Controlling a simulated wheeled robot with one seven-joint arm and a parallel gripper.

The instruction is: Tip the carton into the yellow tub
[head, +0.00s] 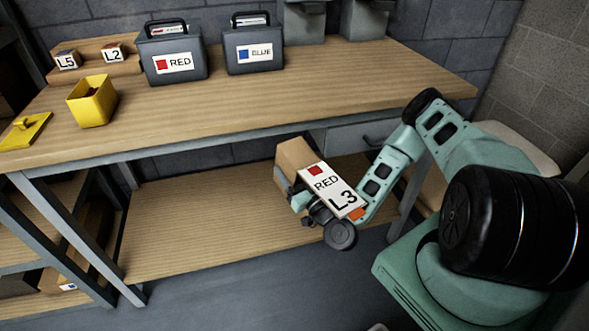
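A brown carton (293,157) is at my gripper (297,192), below the level of the bench top and in front of the bench. A white label with a red square, RED and L3 faces the camera on it and covers part of the gripper. My gripper appears shut on the carton, though its fingertips are partly hidden. The carton looks tilted. The yellow tub (91,109) stands upright and open on the bench top at the left, well apart from the gripper. Its inside is only partly visible.
A yellow lid (27,130) lies at the bench's left end. Grey cases marked RED (173,87) and BLUE (254,69) stand at the back. The bench top's (300,100) front middle is clear.

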